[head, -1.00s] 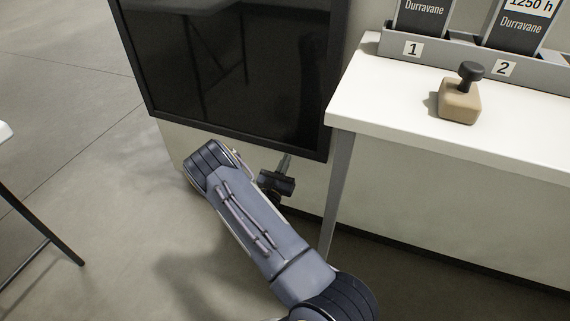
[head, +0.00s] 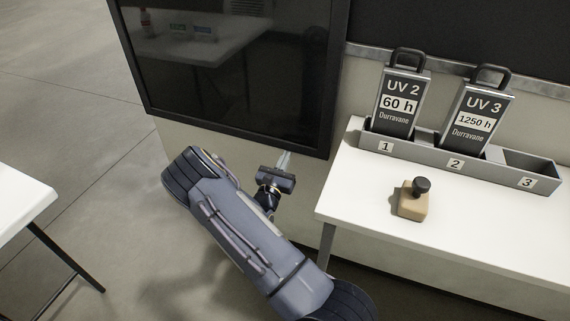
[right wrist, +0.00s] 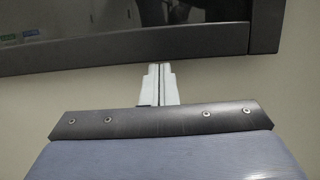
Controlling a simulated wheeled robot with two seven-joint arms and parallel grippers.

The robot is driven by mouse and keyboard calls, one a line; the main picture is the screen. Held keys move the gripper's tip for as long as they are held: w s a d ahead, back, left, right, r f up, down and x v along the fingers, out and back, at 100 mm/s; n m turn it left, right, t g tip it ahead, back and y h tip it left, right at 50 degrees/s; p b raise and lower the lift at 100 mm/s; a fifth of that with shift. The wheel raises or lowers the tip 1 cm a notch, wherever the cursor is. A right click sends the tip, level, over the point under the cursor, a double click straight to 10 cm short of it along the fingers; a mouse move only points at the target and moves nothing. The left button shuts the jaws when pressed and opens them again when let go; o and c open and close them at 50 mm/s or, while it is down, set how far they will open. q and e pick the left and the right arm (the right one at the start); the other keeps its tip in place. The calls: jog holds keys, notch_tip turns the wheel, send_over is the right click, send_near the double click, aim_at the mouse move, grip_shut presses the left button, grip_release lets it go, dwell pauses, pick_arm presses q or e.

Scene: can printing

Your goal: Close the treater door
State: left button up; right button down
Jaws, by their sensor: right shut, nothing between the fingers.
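The treater door appears to be the large dark glass panel in a thick black frame (head: 235,135) at the upper left in the head view. Its lower frame edge (right wrist: 120,51) also crosses the top of the right wrist view. My right gripper (head: 285,157) is shut and empty, with its fingertips pointing up at that lower edge, near its right corner. In the right wrist view the pale fingertips (right wrist: 161,66) meet the edge or sit just under it; I cannot tell whether they touch. My left gripper is out of view.
A white table (head: 455,232) stands at right, with a grey rack (head: 425,150) holding UV 2 (head: 402,100) and UV 3 (head: 477,112); slot 3 is empty. Another white table (head: 22,195) is at left. Floor between is open.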

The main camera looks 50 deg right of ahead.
aim_at(288, 53)
notch_tip(288, 53, up, 31)
jog(key=p, duration=2.2)
jog(key=shift+r+p, duration=0.4)
jog(key=shift+r, duration=0.2)
jog(key=shift+w, duration=0.1)
